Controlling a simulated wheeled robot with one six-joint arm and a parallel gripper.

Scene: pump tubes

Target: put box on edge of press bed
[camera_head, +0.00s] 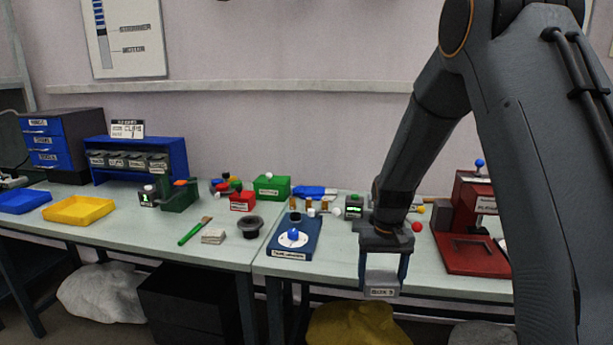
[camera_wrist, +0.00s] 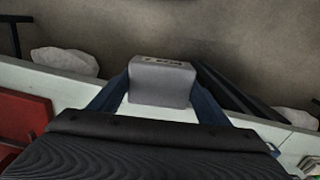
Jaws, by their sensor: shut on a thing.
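In the head view the box hangs at the front edge of the right-hand table. In the wrist view the box (camera_wrist: 160,83) sits between the two blue fingers, overlapping the table edge and the floor beyond. The red press (camera_head: 470,215) stands to the right of my gripper, with its flat red bed (camera_head: 466,262) reaching toward the table front. My arm hides part of its right side. A red corner (camera_wrist: 22,115) shows at the left in the wrist view.
A blue device with a dial (camera_head: 294,238) lies left of my gripper. A dark block with a green display (camera_head: 354,206) and a red ball (camera_head: 417,227) are behind it. A yellow tray (camera_head: 78,210) is far left. White table surface lies between dial device and press.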

